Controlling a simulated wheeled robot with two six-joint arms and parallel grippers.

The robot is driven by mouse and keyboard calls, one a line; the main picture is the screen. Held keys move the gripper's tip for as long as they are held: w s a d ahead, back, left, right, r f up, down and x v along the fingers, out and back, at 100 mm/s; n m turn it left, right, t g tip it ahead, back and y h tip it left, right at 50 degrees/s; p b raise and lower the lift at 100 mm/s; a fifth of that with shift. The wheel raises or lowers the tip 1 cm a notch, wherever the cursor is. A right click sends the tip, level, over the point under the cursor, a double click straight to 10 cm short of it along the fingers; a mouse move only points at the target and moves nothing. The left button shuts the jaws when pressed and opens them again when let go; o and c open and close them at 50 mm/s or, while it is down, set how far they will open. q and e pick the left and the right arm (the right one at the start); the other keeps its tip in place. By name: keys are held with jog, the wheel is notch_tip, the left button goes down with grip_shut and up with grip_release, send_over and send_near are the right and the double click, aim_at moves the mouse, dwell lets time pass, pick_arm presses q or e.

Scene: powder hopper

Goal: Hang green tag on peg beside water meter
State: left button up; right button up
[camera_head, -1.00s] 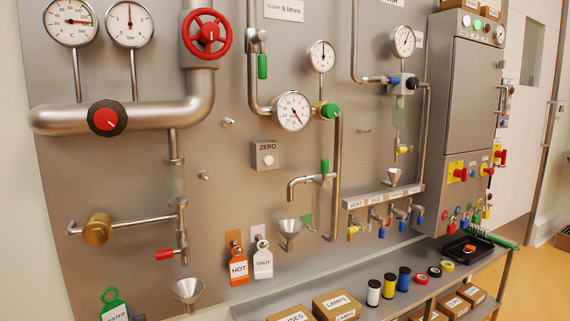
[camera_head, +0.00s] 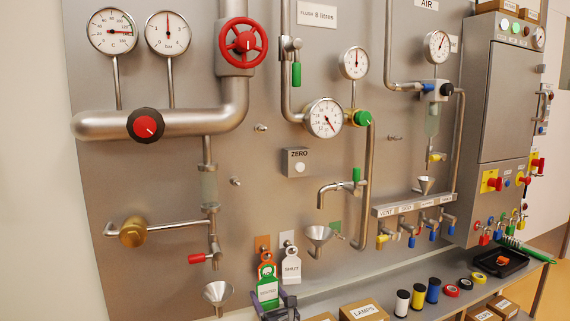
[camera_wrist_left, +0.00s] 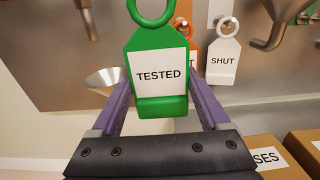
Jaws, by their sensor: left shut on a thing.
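The green tag (camera_head: 266,271), marked TESTED, is upright in the jaws of my left gripper (camera_head: 278,303). In the left wrist view, the tag (camera_wrist_left: 158,50) sits between the two purple fingers, with its ring at the top. It overlaps the orange HOT tag in the head view. A round white dial (camera_head: 323,118) beside a green knob looks like the water meter; I cannot read a name on it. Small pegs stick out of the panel left of it (camera_head: 261,127) and right of it (camera_head: 395,137). Both look bare. My right gripper is out of view.
The white SHUT tag (camera_head: 291,264) hangs beside the orange one. Funnels (camera_head: 319,237), pipes and a tap (camera_head: 340,188) stand out from the panel. A shelf below holds boxes (camera_head: 363,311) and several tape rolls. The panel around the ZERO box (camera_head: 297,162) is fairly open.

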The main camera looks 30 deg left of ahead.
pick_arm(q)
jog(key=w+r+p, duration=0.2)
jog(key=r+p, duration=1.5)
jog(key=r, duration=0.1)
jog(key=w+r+p, duration=0.3)
jog(key=r+p, duration=1.5)
jog(key=shift+w+r, duration=0.25)
jog(key=shift+w, duration=0.05)
jog(key=shift+a, duration=0.15)
jog(key=shift+f+b+x, duration=0.1)
jog(key=shift+f+x, duration=0.05)
jog(key=shift+x, duration=1.35)
jog(key=shift+f+b+x, duration=0.1)
jog(key=shift+f+x, duration=0.05)
jog(key=shift+x, duration=1.3)
jog(key=shift+f+b+x, duration=0.1)
jog(key=shift+f+x, duration=0.05)
jog(key=shift+x, duration=1.35)
jog(key=shift+w+a+f+b, duration=0.3)
jog(key=shift+w+f+b, duration=0.05)
jog(key=shift+f, duration=0.05)
jog(key=o, duration=1.2)
